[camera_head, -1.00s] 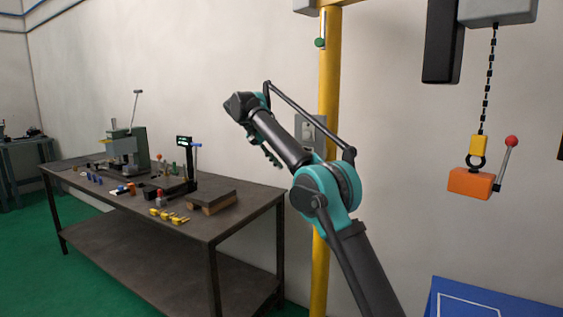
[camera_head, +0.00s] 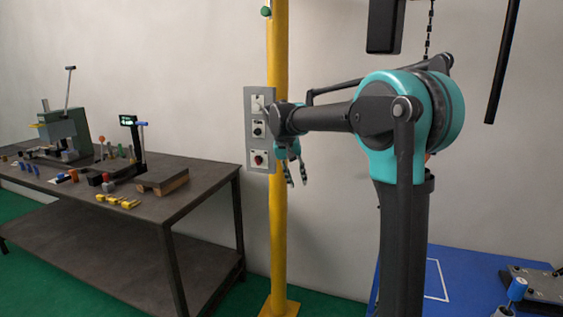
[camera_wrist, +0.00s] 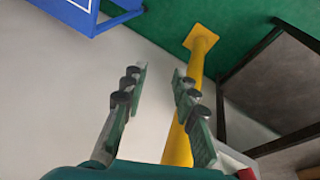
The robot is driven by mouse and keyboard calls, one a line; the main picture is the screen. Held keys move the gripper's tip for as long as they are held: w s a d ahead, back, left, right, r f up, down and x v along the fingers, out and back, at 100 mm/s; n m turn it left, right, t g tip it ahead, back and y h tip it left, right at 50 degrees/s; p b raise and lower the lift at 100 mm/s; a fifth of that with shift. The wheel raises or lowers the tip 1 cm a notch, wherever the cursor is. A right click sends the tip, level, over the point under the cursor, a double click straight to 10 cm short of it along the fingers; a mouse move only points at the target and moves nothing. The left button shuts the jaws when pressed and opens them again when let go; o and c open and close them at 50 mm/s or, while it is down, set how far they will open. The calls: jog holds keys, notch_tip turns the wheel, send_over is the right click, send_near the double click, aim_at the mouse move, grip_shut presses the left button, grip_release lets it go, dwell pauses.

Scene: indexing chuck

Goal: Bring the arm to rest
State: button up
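My gripper (camera_head: 297,172) hangs below my wrist with its fingers pointing down, in front of the wall and just right of the yellow post. In the wrist view my gripper (camera_wrist: 160,85) shows two fingers standing well apart with nothing between them. It is open and empty. My arm is bent, its forearm about level and reaching to the left in the head view.
A yellow post (camera_head: 279,225) carries a grey control panel (camera_head: 257,100) close to my wrist. A dark workbench (camera_head: 190,205) with tools stands left. A blue table (camera_head: 470,270) stands right. A chain (camera_head: 430,25) hangs behind my arm. Green floor (camera_head: 60,260) shows.

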jog(key=s+d+f+y, duration=0.1)
jog(key=s+d+f, duration=0.3)
jog(key=s+f, duration=0.3)
jog(key=s+d+f+t+y, duration=0.1)
jog(key=s+d+f, duration=0.4)
jog(key=s, duration=0.8)
jog(key=s+d+f+t+y, duration=0.1)
jog(key=s+d+f, duration=0.4)
jog(key=s+f, duration=0.5)
jog(key=shift+s+f+n, duration=0.2)
jog(key=shift+f+n, duration=0.2)
jog(key=shift+f, duration=0.15)
